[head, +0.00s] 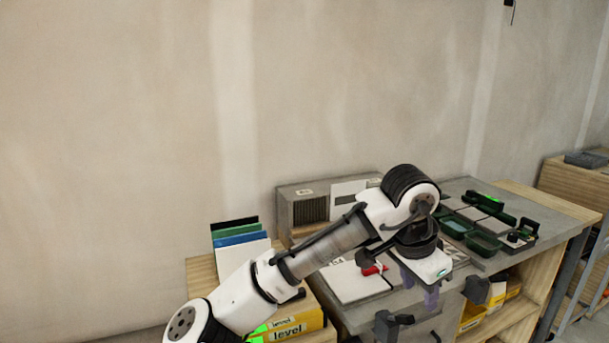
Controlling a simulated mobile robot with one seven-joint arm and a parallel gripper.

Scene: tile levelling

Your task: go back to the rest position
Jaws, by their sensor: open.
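My gripper (431,307) hangs at the end of my arm, pointing down in front of the grey workbench (355,318). Its dark fingers are spread wide apart, and I see nothing between them. My arm reaches from the lower left across the bench's left part. The arm and gripper hide part of the bench top.
Green-edged trays (484,243) and dark tools lie on the bench's right half. A grey rack (308,207) stands at the back by the wall. Coloured boards (240,240) stand at left above a yellow "level" box (300,326). Yellow bins (472,316) sit on the shelf below.

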